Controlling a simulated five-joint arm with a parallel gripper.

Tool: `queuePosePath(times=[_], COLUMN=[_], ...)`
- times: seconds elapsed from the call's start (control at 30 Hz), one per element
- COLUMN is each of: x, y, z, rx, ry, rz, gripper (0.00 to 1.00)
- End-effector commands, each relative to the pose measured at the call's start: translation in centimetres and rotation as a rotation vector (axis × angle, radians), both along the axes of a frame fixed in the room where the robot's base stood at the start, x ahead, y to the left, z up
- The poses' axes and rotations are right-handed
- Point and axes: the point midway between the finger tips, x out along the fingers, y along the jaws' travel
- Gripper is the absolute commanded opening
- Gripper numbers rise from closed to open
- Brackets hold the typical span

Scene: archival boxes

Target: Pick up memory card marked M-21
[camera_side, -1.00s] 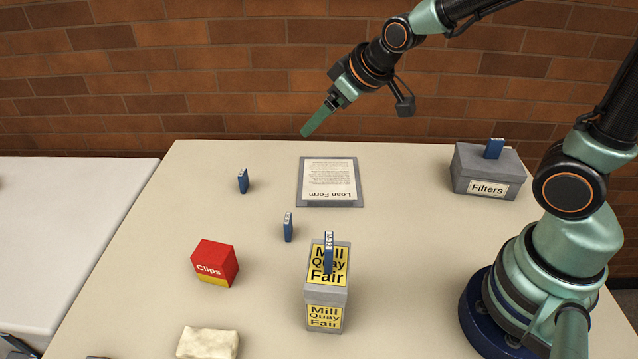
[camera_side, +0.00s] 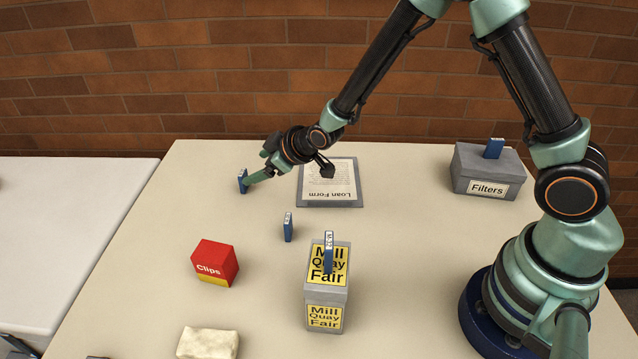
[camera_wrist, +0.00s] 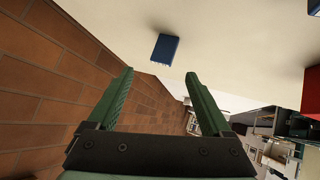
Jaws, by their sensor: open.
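Several small blue memory cards stand upright. One card (camera_side: 242,181) is at the far left of the table and also shows in the wrist view (camera_wrist: 165,48). A second card (camera_side: 288,227) stands near the table's middle. A third card (camera_side: 328,254), with a white label, is on the Mill Quay Fair box. A fourth card (camera_side: 494,148) is on the Filters box. I cannot surely read M-21 on any. My gripper (camera_side: 248,182) is low beside the far-left card. In the wrist view, its fingers (camera_wrist: 158,73) are open and empty, with that card ahead, beyond the tips.
The Loan Form board (camera_side: 330,201) lies right of my gripper. The red Clips box (camera_side: 215,263), the Mill Quay Fair box (camera_side: 326,293), a cream block (camera_side: 208,343) and the grey Filters box (camera_side: 486,173) stand apart. The table's left edge is near the far-left card.

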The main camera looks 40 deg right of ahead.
Motion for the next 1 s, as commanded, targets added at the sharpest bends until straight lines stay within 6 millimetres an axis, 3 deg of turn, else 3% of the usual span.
queuePosePath(times=[0.73, 1.0], x=[5.2, 5.9], y=[1.5, 1.6], z=[-4.7, -5.3], rx=[0.003, 0.002], ry=[0.003, 0.003], rz=[0.003, 0.002], gripper=[0.84, 0.84])
